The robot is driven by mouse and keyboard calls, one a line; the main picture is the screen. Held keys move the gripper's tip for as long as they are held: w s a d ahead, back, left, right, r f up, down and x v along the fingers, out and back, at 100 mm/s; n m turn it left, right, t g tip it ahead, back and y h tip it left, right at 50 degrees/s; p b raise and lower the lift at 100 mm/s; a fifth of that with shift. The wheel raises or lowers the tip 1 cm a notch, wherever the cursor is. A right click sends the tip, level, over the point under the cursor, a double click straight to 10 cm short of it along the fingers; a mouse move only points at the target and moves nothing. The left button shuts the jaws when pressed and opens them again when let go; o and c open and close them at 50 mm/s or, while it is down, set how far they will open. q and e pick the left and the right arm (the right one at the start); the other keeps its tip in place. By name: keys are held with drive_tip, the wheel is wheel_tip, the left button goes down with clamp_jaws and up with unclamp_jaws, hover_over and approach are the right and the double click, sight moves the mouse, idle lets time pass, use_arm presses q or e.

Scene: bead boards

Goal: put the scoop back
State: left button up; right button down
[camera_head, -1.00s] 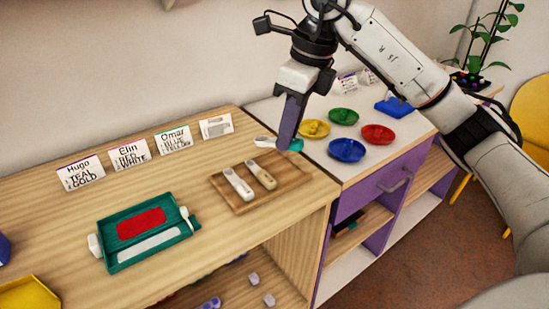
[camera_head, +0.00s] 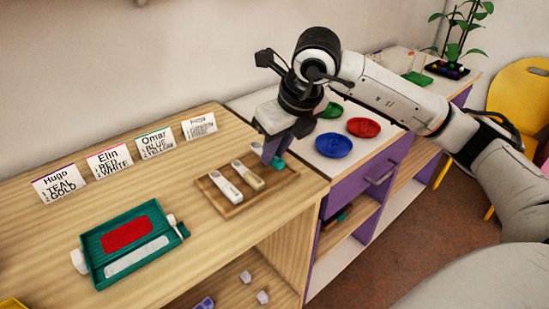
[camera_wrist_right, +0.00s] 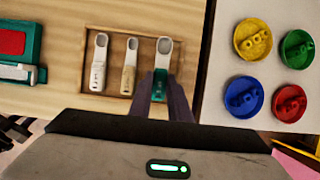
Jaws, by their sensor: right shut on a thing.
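My right gripper (camera_head: 272,150) is shut on the teal-handled scoop (camera_wrist_right: 163,62), whose pale bowl points to the back in the right wrist view. The scoop is at the right end of the wooden tray (camera_head: 236,208), over its right-hand space; I cannot tell whether it touches the tray floor. A white scoop (camera_head: 226,188) and a beige scoop (camera_head: 248,176) lie side by side in the tray to its left; they also show in the right wrist view (camera_wrist_right: 98,66). My left gripper is not in view.
A teal board (camera_head: 126,242) with red and white areas lies at left. Name cards (camera_head: 110,160) stand behind it. Blue (camera_head: 333,145) and red (camera_head: 364,127) dishes sit on the white top to the right, with yellow (camera_wrist_right: 252,38) and green (camera_wrist_right: 298,48) ones nearby.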

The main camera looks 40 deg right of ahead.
wheel_tip(320, 180, down, 2)
drive_tip(key=shift+f, duration=0.15)
drive_tip(key=shift+f+b, duration=0.25)
drive_tip(key=shift+b, duration=0.05)
drive_tip(key=c, duration=1.9)
unclamp_jaws()
drive_tip(key=shift+r, duration=0.15)
drive_tip(key=shift+c, duration=0.2)
